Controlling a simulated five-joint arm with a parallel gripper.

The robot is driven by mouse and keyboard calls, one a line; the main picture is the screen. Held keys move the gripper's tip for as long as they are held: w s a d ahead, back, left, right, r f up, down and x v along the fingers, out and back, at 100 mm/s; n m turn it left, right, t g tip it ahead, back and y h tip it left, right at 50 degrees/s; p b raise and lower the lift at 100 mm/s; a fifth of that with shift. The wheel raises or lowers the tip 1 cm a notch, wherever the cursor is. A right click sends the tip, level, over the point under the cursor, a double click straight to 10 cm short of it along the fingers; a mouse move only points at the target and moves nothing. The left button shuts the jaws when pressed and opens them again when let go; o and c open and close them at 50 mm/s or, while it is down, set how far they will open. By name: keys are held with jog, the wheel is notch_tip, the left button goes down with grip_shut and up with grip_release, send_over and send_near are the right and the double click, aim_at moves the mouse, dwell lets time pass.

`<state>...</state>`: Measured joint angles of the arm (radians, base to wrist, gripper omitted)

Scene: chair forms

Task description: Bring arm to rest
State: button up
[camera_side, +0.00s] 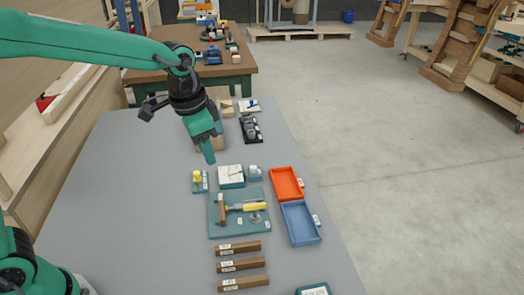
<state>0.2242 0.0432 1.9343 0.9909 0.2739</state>
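My arm reaches in from the left edge, and my gripper (209,158) points down above the grey table (110,190). Its teal tip hangs above and behind the small square white-topped item. From this angle the fingers overlap, so I cannot tell whether they are open or shut. No held object is distinguishable. A light wooden block (217,143) shows partly behind the gripper.
A teal board (230,232) with a yellow-handled tool lies mid-table. An orange tray (287,186) and a blue tray (301,225) lie to its right. Several brown wooden bars (240,265) lie in front. A black item (250,129) lies behind. The table's left part is clear.

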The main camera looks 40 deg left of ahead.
jog(key=s+a+r+n+t, duration=0.1)
jog(key=s+a+n, duration=0.2)
jog(key=s, duration=0.5)
jog(key=s+a+r+n+t, duration=0.1)
jog(key=s+a+n+t, duration=0.1)
jog(key=s+a, duration=0.4)
jog(key=shift+s+r+n+t, duration=0.3)
jog(key=shift+s+n, duration=0.1)
jog(key=shift+s, duration=1)
